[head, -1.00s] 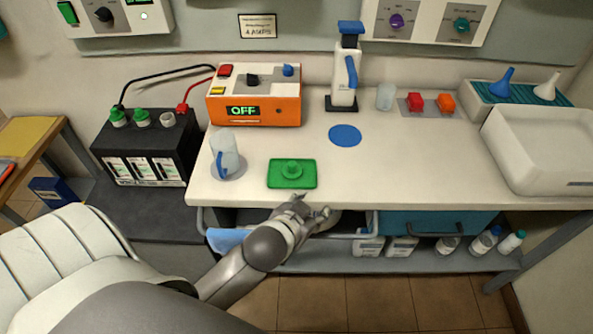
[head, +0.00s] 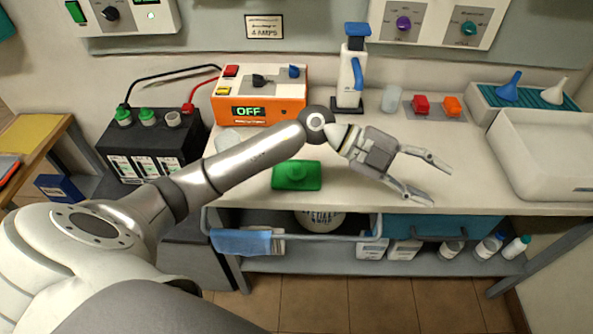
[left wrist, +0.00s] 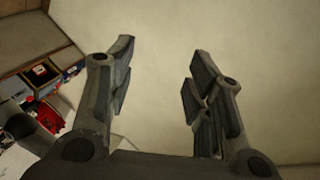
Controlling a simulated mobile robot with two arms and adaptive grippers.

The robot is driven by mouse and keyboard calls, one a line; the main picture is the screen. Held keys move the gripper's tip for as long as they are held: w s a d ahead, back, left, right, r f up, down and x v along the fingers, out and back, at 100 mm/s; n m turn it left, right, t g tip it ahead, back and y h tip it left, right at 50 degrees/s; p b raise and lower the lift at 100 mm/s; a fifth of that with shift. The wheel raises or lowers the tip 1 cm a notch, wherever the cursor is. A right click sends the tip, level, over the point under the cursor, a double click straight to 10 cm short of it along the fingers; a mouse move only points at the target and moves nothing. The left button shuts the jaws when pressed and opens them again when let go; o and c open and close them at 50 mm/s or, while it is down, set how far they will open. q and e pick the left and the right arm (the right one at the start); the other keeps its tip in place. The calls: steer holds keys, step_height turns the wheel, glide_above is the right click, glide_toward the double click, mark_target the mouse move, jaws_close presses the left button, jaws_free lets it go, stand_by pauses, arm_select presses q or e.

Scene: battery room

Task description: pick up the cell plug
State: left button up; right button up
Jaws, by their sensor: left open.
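A green plug (head: 296,171) sits on a green tray (head: 285,184) near the front edge of the white bench. The black battery (head: 150,142) at the left has two green caps (head: 135,117) and one uncapped pale round opening (head: 173,119). My left gripper (head: 437,183) is open and empty above the bench, to the right of the tray and pointing right, away from the plug. In the left wrist view its parted fingers (left wrist: 160,70) have only a pale blank surface between them. My right gripper is not in view.
My left forearm passes above the bench and partly hides a clear jug (head: 228,140). An orange charger (head: 262,117) reading OFF and a white dispenser bottle (head: 350,78) stand behind. A white tub (head: 545,190) is at the right. A rail (head: 300,234) runs below the bench front.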

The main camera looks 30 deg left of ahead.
arm_select(q)
steer(key=w+a+f+g+y, duration=0.2)
steer(key=a+f+y, duration=0.3)
steer(key=a, duration=0.3)
steer(key=n+g+y+p, duration=0.1)
steer(key=n+y, duration=0.5)
steer(key=y, duration=0.4)
glide_above(296, 165)
steer(key=f, duration=0.4)
steer(key=shift+w+a+f, duration=0.1)
steer(key=shift+w+a, duration=0.05)
steer(key=shift+w, duration=0.05)
steer(key=shift+m, duration=0.3)
steer(key=f+p, duration=0.1)
steer(key=f, duration=0.1)
steer(key=f+p, duration=0.1)
steer(key=f, duration=0.2)
steer(key=shift+s+d+f, duration=0.2)
steer(key=shift+f, duration=0.3)
steer(key=c, duration=0.9)
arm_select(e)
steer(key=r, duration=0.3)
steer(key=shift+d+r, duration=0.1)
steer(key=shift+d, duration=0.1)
